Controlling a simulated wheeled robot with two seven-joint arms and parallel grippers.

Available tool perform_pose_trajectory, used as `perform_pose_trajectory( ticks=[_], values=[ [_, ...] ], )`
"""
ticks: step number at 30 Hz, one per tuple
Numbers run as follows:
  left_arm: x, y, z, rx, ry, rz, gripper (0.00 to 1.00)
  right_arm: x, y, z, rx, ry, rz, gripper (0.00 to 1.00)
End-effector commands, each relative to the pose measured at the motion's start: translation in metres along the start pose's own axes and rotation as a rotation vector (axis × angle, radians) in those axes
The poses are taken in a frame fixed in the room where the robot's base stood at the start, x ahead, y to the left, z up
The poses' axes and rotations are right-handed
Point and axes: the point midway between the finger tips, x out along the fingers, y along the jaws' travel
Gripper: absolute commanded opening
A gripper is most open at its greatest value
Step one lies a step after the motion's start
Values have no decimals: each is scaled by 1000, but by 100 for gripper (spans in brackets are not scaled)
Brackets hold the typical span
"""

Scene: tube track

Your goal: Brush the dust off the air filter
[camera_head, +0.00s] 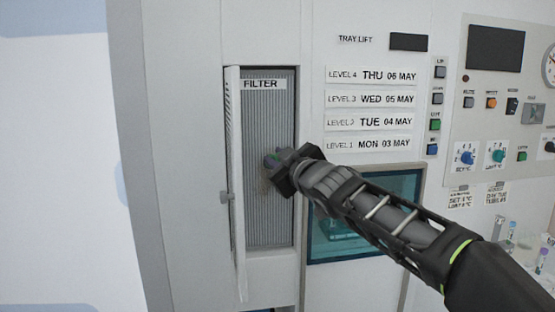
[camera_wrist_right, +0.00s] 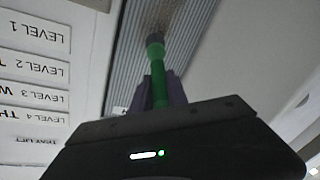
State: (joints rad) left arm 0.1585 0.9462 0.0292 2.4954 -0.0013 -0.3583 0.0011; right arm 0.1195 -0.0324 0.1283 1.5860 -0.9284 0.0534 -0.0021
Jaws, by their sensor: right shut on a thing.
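The air filter (camera_head: 270,222) is a grey ribbed panel labelled FILTER, set upright in a cabinet opening. It also shows in the right wrist view (camera_wrist_right: 195,35). A brownish dust patch (camera_head: 264,188) lies on its middle. My right gripper (camera_head: 276,161) is in front of the filter, shut on a green-handled brush (camera_wrist_right: 160,82). The brush's head end points at the filter, at or very close to the brown patch (camera_wrist_right: 158,18); I cannot tell whether it touches. My gripper hides part of the brush in the head view. My left gripper is not in view.
The narrow filter door (camera_head: 236,130) stands open at the left of the opening, with a knob (camera_head: 226,197). Level labels (camera_head: 370,99), buttons and a dark window (camera_head: 400,185) are to the right. Tubes (camera_head: 512,235) stand at the far right.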

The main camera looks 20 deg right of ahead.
Motion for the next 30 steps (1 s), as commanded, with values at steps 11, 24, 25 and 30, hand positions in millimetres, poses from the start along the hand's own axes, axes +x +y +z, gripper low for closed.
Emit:
perform_pose_trajectory(
  ticks=[11, 24, 25, 30],
  values=[
    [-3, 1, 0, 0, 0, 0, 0, 8, 2, 0, 0, 0, 0, 0],
    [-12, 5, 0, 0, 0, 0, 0, 8, 9, 6, 0, -2, 1, 0],
    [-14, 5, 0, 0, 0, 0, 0, 8, 10, 7, 0, -2, 1, 0],
    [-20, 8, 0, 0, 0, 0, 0, 6, 13, 14, 0, 0, 0, 0]
  ],
)
